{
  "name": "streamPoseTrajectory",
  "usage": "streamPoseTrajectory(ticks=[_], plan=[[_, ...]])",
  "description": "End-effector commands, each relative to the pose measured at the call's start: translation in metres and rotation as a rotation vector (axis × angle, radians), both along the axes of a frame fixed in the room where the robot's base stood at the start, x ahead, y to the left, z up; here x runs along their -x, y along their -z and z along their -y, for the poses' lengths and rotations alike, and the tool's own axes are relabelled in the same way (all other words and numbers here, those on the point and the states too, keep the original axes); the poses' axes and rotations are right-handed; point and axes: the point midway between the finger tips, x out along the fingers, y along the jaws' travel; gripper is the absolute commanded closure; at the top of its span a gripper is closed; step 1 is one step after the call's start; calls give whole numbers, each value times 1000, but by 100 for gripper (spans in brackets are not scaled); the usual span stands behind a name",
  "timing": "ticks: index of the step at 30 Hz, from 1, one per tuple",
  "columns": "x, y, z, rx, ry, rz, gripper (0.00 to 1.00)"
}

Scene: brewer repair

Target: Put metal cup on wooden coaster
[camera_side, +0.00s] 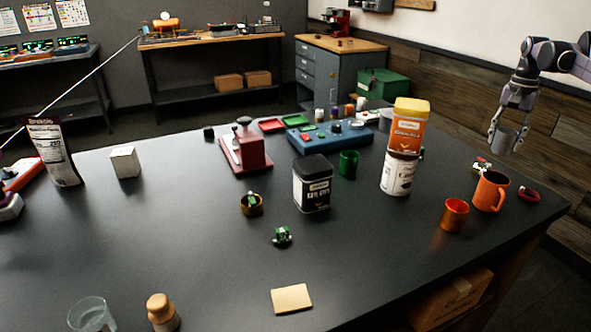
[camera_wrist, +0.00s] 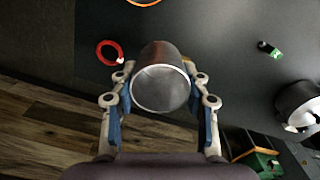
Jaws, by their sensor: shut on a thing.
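The metal cup (camera_side: 504,141) is a small grey cylinder, held up in the air at the right of the side view. My gripper (camera_side: 505,125) is shut on it, with a finger on each side. In the wrist view the cup (camera_wrist: 162,85) sits between the fingers of my gripper (camera_wrist: 160,95), its round end facing the camera. The wooden coaster (camera_side: 291,298) is a flat tan square near the front of the dark table, far to the left of the cup. Its top is bare. The coaster does not show in the wrist view.
An orange mug (camera_side: 491,192), a copper cup (camera_side: 454,215) and a red ring (camera_side: 529,194) stand near the table's right corner. Stacked canisters (camera_side: 398,173), a black tin (camera_side: 312,185) and a small green part (camera_side: 282,236) are farther left. The table around the coaster is clear.

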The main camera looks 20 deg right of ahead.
Motion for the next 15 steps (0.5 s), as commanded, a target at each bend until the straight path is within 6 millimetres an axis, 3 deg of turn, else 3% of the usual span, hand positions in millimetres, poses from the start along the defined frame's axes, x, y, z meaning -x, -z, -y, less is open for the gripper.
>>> streamPoseTrajectory(ticks=[7, 15], plan=[[-21, -32, -95, -2, -249, 2, 85], [-22, -66, -212, -4, -565, 5, 85]])
